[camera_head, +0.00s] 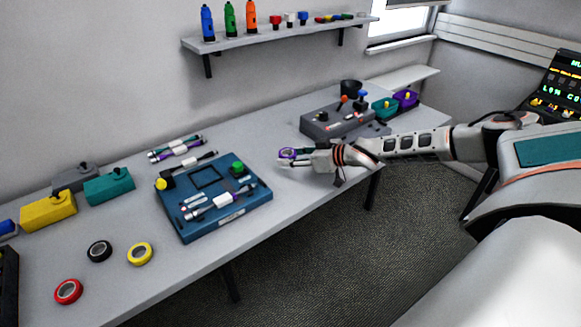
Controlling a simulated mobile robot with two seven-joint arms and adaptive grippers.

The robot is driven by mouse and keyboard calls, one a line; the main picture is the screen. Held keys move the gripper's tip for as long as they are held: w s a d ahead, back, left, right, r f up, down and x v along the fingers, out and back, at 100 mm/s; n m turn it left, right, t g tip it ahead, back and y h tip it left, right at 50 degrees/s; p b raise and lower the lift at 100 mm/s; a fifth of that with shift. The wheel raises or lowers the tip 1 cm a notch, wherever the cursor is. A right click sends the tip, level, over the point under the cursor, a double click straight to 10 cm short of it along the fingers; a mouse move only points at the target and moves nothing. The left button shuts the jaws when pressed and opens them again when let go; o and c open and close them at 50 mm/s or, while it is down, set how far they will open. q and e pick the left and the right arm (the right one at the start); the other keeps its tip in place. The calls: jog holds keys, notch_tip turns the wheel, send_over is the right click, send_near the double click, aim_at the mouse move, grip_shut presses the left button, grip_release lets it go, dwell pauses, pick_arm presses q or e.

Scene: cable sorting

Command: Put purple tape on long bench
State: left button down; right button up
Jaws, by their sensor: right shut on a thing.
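My right gripper (292,157) reaches in from the right over the long bench (262,237), near its front edge. It is shut on a roll of purple tape (287,152), of which a ring shows at the fingertips. I cannot tell whether the tape touches the bench top or is just above it. The bench is light grey and runs from the lower left to the back right. My left gripper is not in view.
A blue board (240,214) with cables lies left of the gripper. A grey control box (333,120) stands behind it. Red (68,291), black (99,251) and yellow (140,254) tape rolls lie at the front left. Clear bench surrounds the gripper. A wall shelf (270,38) holds bottles.

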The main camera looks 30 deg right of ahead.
aim_at(290, 173)
jog(key=shift+f, duration=1.65)
jog(key=shift+f+b, duration=0.55)
jog(key=shift+f, duration=0.1)
jog(key=o, duration=1.1)
jog(key=shift+r+p, duration=0.35)
jog(key=shift+r, duration=0.2)
jog(key=v, duration=1.2)
jog(key=shift+r, duration=0.1)
